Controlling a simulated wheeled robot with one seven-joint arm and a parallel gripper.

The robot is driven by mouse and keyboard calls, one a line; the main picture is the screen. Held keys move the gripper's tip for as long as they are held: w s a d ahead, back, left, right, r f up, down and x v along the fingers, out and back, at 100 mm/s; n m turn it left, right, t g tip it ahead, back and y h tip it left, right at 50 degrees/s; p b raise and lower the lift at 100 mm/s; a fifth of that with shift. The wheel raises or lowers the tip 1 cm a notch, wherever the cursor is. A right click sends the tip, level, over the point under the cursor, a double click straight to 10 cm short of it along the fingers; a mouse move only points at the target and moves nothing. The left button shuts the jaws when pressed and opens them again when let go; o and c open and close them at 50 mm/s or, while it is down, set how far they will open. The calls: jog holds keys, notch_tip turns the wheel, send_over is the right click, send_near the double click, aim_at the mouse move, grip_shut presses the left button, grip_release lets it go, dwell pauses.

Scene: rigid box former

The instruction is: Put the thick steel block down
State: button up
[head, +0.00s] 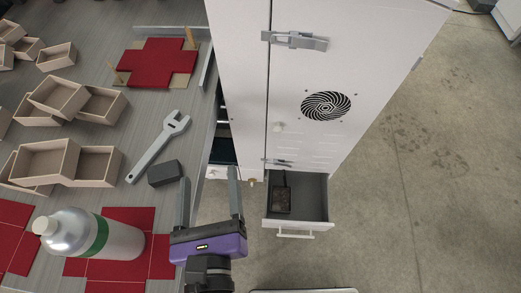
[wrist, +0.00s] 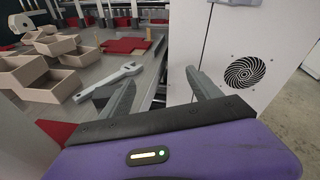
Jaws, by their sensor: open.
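A dark grey block (head: 165,173), which looks like the thick steel block, lies on the grey table near its right edge, just below the wrench's handle. My gripper (head: 209,175) is open, with nothing between its fingers. Its left finger is just right of the block in the head view; I cannot tell whether they touch. A second dark, flat-looking piece (head: 281,200) lies in the open drawer (head: 311,197).
A grey wrench (head: 158,147) lies beside the block. Several wooden boxes (head: 45,162), red card blanks (head: 158,62) and a silver bottle with a green band (head: 88,235) occupy the table. A tall white cabinet (head: 345,60) stands right of the table, its drawer pulled out. Open floor lies farther right.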

jog(key=w+d+r+n+t+h, duration=0.1)
jog(key=d+r+n+t+h, duration=0.15)
jog(key=d, duration=0.65)
jog(key=w+d+r+n+t+h, duration=0.1)
jog(key=d+r+n+t+h, duration=0.2)
jog(key=d, duration=0.7)
jog(key=s+d+f+n+y, duration=0.1)
jog(key=s+d+n+y, duration=0.4)
jog(key=n, duration=1.4)
jog(key=s+d+g, duration=0.1)
jog(key=s+d, duration=0.1)
jog(key=s, duration=0.2)
jog(key=shift+s+d, duration=0.15)
jog(key=shift+d, duration=0.15)
jog(key=s+f+n+g, duration=0.1)
jog(key=s+f+n, duration=0.1)
jog(key=s+d+f+n+g+h, duration=0.1)
jog(key=s+f+n+g, duration=0.1)
jog(key=f, duration=0.1)
jog(key=s+d+f+n+g, duration=0.1)
jog(key=s+f+n+g, duration=0.1)
jog(key=s+n, duration=0.1)
jog(key=shift+d+f, duration=0.2)
jog(key=shift+c, duration=0.4)
jog(key=shift+s+d+f+n+h, duration=0.1)
jog(key=shift+s+f+n+h, duration=0.2)
jog(key=shift+s, duration=0.1)
jog(key=shift+c, duration=0.8)
